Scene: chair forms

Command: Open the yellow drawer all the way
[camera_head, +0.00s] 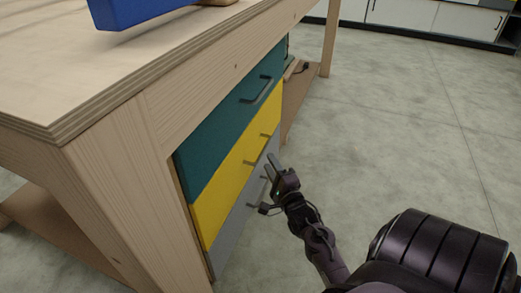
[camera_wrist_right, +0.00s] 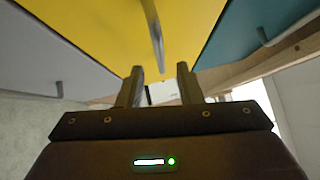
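The yellow drawer (camera_head: 236,168) is the middle drawer of the unit under the wooden workbench, between a teal drawer above and a grey one below. Its front looks flush with the others. Its dark bar handle (camera_head: 262,150) also shows in the right wrist view (camera_wrist_right: 154,32). My right gripper (camera_head: 271,164) is close in front of the handle. In the right wrist view its two fingers (camera_wrist_right: 158,75) are apart with nothing between them, and the handle's near end lies just beyond the gap. My left gripper is not in view.
The teal drawer (camera_head: 228,130) with its handle is above, and the grey drawer (camera_head: 236,216) below. A blue object (camera_head: 135,10) lies on the workbench top (camera_head: 60,75). The floor (camera_head: 400,120) to the right is clear, with white cabinets (camera_head: 410,14) at the back.

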